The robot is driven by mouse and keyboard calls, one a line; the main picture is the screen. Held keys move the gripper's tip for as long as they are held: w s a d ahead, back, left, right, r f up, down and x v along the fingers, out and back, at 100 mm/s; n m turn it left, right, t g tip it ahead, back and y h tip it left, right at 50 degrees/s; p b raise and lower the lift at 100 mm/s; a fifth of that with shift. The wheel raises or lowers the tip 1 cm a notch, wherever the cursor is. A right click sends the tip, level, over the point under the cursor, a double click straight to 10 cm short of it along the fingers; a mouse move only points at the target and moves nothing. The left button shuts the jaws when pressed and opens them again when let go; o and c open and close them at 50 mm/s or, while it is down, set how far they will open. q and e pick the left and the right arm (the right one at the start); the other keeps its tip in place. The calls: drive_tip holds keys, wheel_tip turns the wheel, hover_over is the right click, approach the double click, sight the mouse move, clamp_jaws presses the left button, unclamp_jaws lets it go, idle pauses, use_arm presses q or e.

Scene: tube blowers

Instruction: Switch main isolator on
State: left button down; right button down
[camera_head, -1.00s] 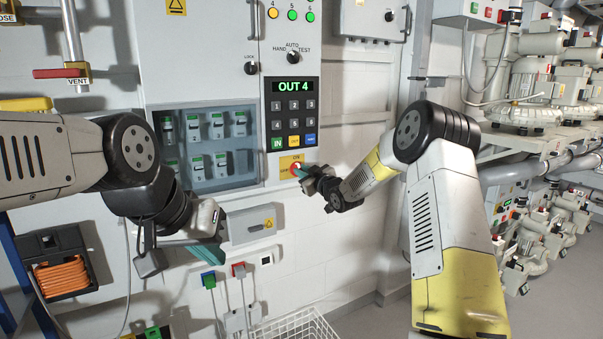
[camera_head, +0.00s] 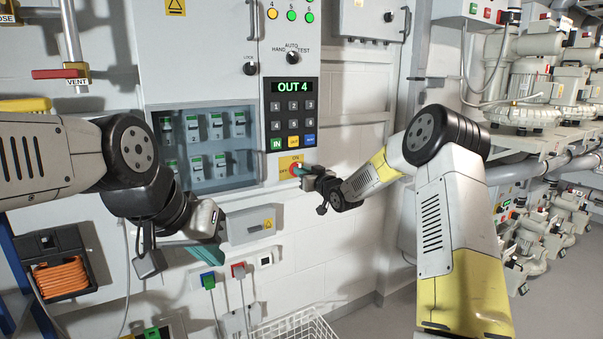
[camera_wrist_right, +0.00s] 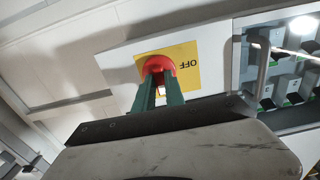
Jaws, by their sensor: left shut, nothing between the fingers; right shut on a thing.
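The main isolator is a red rotary handle (camera_head: 295,169) on a yellow plate (camera_head: 287,161), low on the grey cabinet below the keypad. In the right wrist view the red handle (camera_wrist_right: 157,66) sits on the yellow plate (camera_wrist_right: 188,58), where the word OFF shows upside down. My right gripper (camera_head: 303,170) is shut on the handle; its green fingers (camera_wrist_right: 158,92) reach onto it from both sides and hide part of it. The handle's exact angle is hard to tell. My left gripper (camera_head: 201,252) is shut and empty, below the breaker window.
A keypad (camera_head: 292,113) with a display reading OUT 4 is above the isolator. A selector knob (camera_head: 293,57) is higher up. A breaker window (camera_head: 205,148) is to the left. A grey box (camera_head: 249,225) and a wire basket (camera_head: 296,328) are below.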

drive_tip(key=shift+f, duration=0.2)
drive_tip(key=c, duration=1.4)
unclamp_jaws()
drive_tip(key=shift+r, duration=0.1)
drive_tip(key=v, duration=0.8)
drive_tip(key=shift+r, duration=0.15)
